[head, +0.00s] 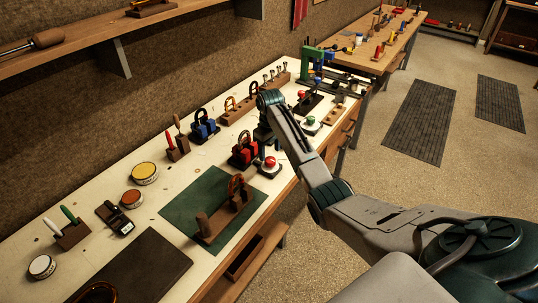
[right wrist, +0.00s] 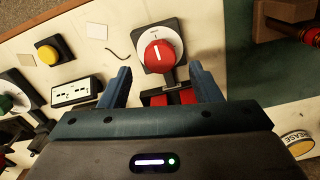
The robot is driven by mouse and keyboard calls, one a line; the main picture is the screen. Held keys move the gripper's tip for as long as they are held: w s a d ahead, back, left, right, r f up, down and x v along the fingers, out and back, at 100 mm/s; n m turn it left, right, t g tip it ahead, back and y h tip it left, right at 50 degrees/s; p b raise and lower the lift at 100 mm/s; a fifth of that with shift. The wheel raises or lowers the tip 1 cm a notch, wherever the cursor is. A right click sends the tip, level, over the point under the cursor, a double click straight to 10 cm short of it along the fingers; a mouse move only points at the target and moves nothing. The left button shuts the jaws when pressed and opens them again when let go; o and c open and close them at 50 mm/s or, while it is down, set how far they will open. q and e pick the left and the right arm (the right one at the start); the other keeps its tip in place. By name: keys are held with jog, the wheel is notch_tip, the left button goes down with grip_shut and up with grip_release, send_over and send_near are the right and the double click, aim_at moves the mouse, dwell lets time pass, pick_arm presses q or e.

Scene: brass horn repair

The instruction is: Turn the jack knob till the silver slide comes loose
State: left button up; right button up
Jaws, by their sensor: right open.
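A red jack knob (head: 270,161) with a white pointer line sits on a pale dial plate at the bench's front edge. In the right wrist view the red knob (right wrist: 159,54) is ahead of the fingertips, near the middle. A red stand (head: 245,152) with a dark curved piece is beside it; its red parts (right wrist: 172,97) show partly between my fingers. My right gripper (right wrist: 163,80) is open and empty, its fingers on either side below the knob, apart from it. In the head view it (head: 264,142) hangs over the red stand. I cannot make out the silver slide. My left gripper is out of view.
A green mat (head: 180,210) with a wooden cradle (head: 213,230) lies in front. A blue stand (head: 203,132) and a wooden rack are behind. A green knob (head: 310,120) is further along the bench. Tins and tool blocks line the left side.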

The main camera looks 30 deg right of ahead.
aim_at(270, 159)
notch_tip(270, 159, down, 3)
jog(key=shift+p, duration=0.3)
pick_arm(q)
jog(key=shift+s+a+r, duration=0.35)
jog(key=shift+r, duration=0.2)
pick_arm(e)
jog(key=shift+f, duration=0.35)
jog(key=c, duration=1)
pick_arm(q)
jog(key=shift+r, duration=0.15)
pick_arm(e)
jog(key=shift+r, duration=0.1)
